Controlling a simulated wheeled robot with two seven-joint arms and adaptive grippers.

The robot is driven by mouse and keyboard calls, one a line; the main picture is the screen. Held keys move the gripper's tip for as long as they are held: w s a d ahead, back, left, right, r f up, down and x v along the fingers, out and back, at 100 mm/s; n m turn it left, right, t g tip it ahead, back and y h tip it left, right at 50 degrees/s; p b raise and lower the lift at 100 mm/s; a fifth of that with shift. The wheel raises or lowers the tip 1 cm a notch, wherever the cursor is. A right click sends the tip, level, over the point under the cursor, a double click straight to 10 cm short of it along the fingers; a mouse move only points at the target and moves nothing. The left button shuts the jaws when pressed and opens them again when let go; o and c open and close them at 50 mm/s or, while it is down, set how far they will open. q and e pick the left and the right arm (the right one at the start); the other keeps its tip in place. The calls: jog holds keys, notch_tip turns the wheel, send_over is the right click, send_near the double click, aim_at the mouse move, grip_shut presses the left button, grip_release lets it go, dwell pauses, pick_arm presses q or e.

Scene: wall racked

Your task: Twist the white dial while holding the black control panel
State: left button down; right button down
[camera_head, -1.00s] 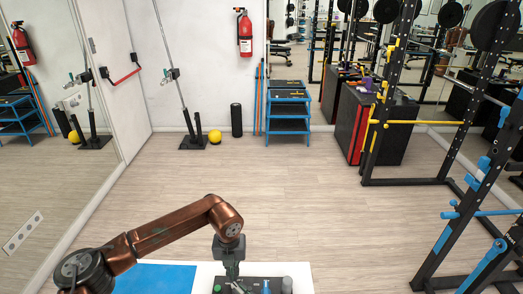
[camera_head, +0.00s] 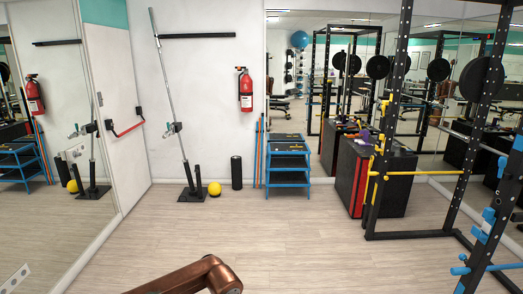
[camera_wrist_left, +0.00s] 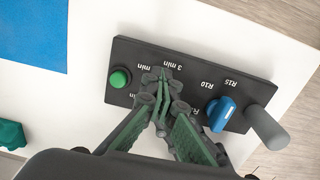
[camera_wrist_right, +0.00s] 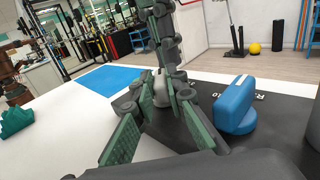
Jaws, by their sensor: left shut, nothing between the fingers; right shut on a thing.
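The black control panel (camera_wrist_left: 205,62) lies on a white table and carries a green knob (camera_wrist_left: 120,77), a blue knob (camera_wrist_left: 221,113) and a grey cylinder (camera_wrist_left: 266,128). My left gripper (camera_wrist_left: 163,78) is shut and empty over the panel between the green and blue knobs, hiding what lies beneath. In the right wrist view the left gripper (camera_wrist_right: 163,35) comes down from above. My right gripper (camera_wrist_right: 166,92) is low, left of the blue knob (camera_wrist_right: 235,105), its fingers around a pale rounded piece, apparently the white dial (camera_wrist_right: 161,88). Its contact is partly hidden.
A blue mat (camera_wrist_left: 38,35) lies on the white table (camera_wrist_left: 85,120), left of the panel. A rack (camera_head: 380,150), a blue step shelf (camera_head: 288,165) and a yellow ball (camera_head: 214,188) stand farther off.

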pick_arm(q)
jog(key=shift+s+d, duration=0.3)
jog(key=shift+d, duration=0.15)
jog(key=shift+w+d, duration=0.1)
jog(key=shift+d, duration=1)
jog(key=shift+d, duration=0.3)
jog(key=shift+w, duration=0.15)
jog(key=shift+w+d, duration=0.15)
jog(key=shift+w, duration=0.1)
notch_tip(320, 180, up, 6)
dwell(0.5)
